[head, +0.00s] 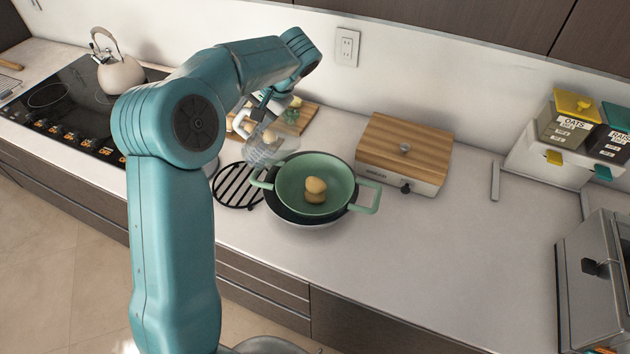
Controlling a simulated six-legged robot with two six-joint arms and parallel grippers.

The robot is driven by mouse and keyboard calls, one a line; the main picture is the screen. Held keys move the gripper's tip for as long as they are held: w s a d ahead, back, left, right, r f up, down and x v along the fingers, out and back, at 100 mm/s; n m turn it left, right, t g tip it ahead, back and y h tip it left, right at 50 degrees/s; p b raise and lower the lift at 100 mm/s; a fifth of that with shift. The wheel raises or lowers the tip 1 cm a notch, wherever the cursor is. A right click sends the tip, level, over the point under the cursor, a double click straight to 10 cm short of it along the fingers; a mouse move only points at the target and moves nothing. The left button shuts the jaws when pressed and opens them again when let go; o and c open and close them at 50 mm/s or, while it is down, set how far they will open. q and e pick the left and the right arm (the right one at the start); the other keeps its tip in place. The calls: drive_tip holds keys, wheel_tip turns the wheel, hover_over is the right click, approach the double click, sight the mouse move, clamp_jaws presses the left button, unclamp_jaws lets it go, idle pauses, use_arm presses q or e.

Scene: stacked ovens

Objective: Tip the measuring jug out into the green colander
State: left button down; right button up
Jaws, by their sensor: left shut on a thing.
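The clear measuring jug (262,150) is tilted, just left of and above the rim of the green colander (345,184). My left gripper (262,106) is shut on the jug near its handle; my arm partly hides the grip. Something pale brown shows in or behind the jug, and I cannot tell which. The colander has two side handles and sits in a dark, wider vessel. Tan, potato-like pieces (315,186) lie in the middle of the colander. My right gripper is not in view.
A black wire trivet (236,188) lies left of the colander. A wood-topped box (405,148) stands behind right, and a cutting board (306,112) lies behind the jug. A kettle (120,72) stands on the hob at left. The counter right of the colander is clear.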

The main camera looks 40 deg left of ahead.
use_arm(q)
drive_tip(key=a+h, duration=0.2)
drive_tip(key=s+a+h, duration=0.1)
drive_tip(key=a, duration=0.1)
drive_tip(key=shift+f+t, duration=0.25)
drive_tip(key=shift+t, duration=0.05)
drive_tip(key=a+f+h, duration=0.1)
drive_tip(key=a+h, duration=0.1)
drive_tip(key=h, duration=0.1)
drive_tip(key=shift+s+a+f+t, duration=0.2)
drive_tip(key=shift+a+f+t, duration=0.05)
drive_tip(key=shift+f+t, duration=0.15)
wheel_tip(320, 180, up, 5)
drive_tip(key=shift+a+f, duration=0.1)
idle(0.3)
drive_tip(key=shift+a, duration=0.1)
idle(0.4)
drive_tip(key=shift+s, duration=0.1)
